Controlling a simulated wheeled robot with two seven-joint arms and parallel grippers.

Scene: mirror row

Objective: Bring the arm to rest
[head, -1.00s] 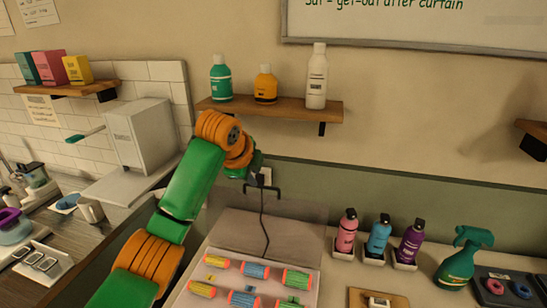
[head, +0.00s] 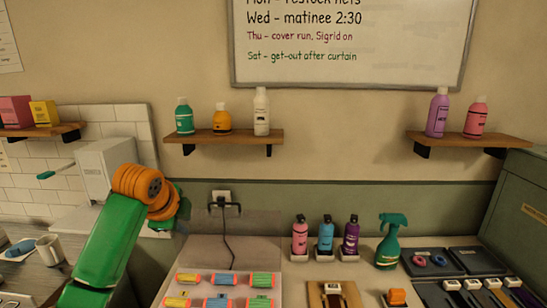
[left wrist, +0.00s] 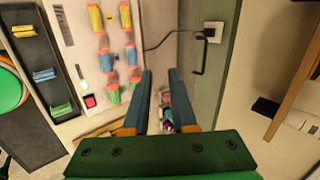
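My left arm (head: 100,245), green with orange joints, rises from the lower left in the head view. Its bent joint (head: 140,184) stands in front of the white box-shaped unit. Its hand is mostly hidden behind that joint. In the left wrist view my left gripper (left wrist: 160,72) has its two dark fingers apart with nothing held between them. Several small bottles (left wrist: 168,115) show beyond the gap, apart from the fingers. My right arm and gripper are in neither view.
Several coloured rollers (head: 221,279) lie on a pale board below. Pink, blue and purple bottles (head: 326,235) and a green spray bottle (head: 391,240) stand on the counter. A wall shelf (head: 228,137) holds three bottles. A wall socket with a cord (head: 222,198) is right of the arm.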

